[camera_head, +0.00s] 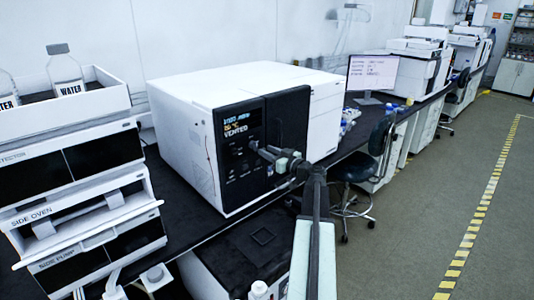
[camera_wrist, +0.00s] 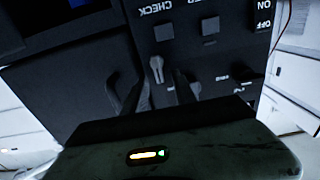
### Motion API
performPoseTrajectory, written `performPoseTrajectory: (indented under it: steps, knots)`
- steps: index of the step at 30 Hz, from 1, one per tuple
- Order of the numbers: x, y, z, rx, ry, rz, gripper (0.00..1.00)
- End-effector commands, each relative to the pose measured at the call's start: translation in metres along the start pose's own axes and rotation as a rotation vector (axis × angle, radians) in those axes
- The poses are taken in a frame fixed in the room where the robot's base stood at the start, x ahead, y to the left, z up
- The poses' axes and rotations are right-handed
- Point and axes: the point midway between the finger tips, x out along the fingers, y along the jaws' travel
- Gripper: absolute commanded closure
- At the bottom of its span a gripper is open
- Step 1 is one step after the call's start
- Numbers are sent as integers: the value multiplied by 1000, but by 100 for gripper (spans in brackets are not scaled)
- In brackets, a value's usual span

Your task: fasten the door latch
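The instrument (camera_head: 215,100) is a white box on the bench with a black front; its display (camera_head: 237,125) reads "VENTED". In the wrist view, the black control panel (camera_wrist: 225,60) appears upside down. A small pale grey lever (camera_wrist: 157,70), apparently the door latch, stands out from it, roughly upright in that view. My gripper (camera_wrist: 152,92) has its two dark fingers apart, one on each side of the lever; contact cannot be told. In the head view, my gripper (camera_head: 268,154) is at the panel and hides the lever's surroundings.
Dark square buttons (camera_wrist: 210,27) and an ON/OFF switch (camera_wrist: 262,15) are close to the fingers. Stacked modules (camera_head: 80,215) with a water bottle (camera_head: 66,70) stand left. A monitor (camera_head: 372,73) and chair (camera_head: 362,170) are right; the floor (camera_head: 430,180) beyond is open.

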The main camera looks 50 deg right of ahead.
Motion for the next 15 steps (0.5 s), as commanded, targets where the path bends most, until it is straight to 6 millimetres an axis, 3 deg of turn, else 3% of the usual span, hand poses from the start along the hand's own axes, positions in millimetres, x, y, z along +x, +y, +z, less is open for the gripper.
performPoseTrajectory:
  steps: [8, 9, 12, 15]
  knots:
    - [4, 1, 0, 0, 0, 2, 67]
    - [4, 1, 0, 0, 0, 2, 70]
    - [4, 1, 0, 0, 0, 2, 98]
    - [3, 1, 0, 0, 0, 2, 100]
